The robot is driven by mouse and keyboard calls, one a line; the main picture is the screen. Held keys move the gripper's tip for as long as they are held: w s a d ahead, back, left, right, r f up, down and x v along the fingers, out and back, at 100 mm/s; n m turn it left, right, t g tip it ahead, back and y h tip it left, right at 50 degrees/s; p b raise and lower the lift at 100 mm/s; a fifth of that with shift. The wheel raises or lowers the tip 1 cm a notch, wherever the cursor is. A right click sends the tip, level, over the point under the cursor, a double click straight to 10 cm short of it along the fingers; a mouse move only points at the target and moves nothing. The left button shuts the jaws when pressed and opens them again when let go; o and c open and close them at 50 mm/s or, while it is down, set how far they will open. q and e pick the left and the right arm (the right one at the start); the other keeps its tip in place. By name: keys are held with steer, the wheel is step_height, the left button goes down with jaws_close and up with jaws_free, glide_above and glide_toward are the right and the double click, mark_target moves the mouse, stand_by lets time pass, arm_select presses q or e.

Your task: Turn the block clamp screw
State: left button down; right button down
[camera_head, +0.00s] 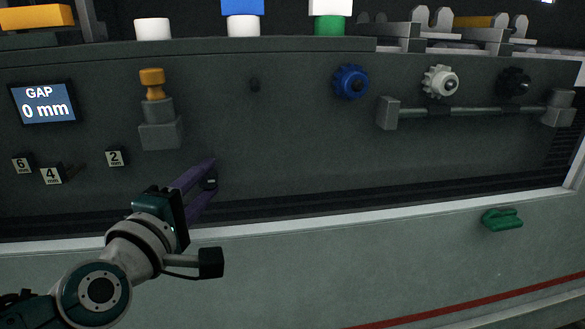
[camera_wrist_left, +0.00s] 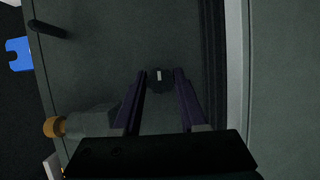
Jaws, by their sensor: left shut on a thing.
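A dark round screw head with a white mark (camera_wrist_left: 160,80) sits on the grey panel between the purple fingers of my left gripper (camera_wrist_left: 160,73). The fingers are shut on its two sides. In the head view my left gripper (camera_head: 211,176) reaches the lower panel, and the fingers hide most of the screw, so only a small dark part with a white mark shows. A grey stepped block (camera_head: 160,135) with an orange knob (camera_head: 152,77) on top stands up and left of the gripper. The block also shows at the left in the wrist view (camera_wrist_left: 92,122). My right gripper is not in view.
A display (camera_head: 43,102) reads GAP 0 mm. Tags for 6, 4 and 2 mm (camera_head: 115,157) hang left of the gripper. A green handle (camera_head: 502,219) sits lower right.

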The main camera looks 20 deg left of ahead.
arm_select(q)
steer(key=shift+c, duration=2.2)
jaws_free()
steer(key=shift+s, duration=0.1)
steer(key=shift+s+d, duration=0.1)
steer(key=shift+s, duration=0.25)
steer(key=s+d+p, duration=0.1)
steer(key=s+p, duration=0.1)
steer(key=s, duration=0.7)
steer(key=shift+d, duration=0.2)
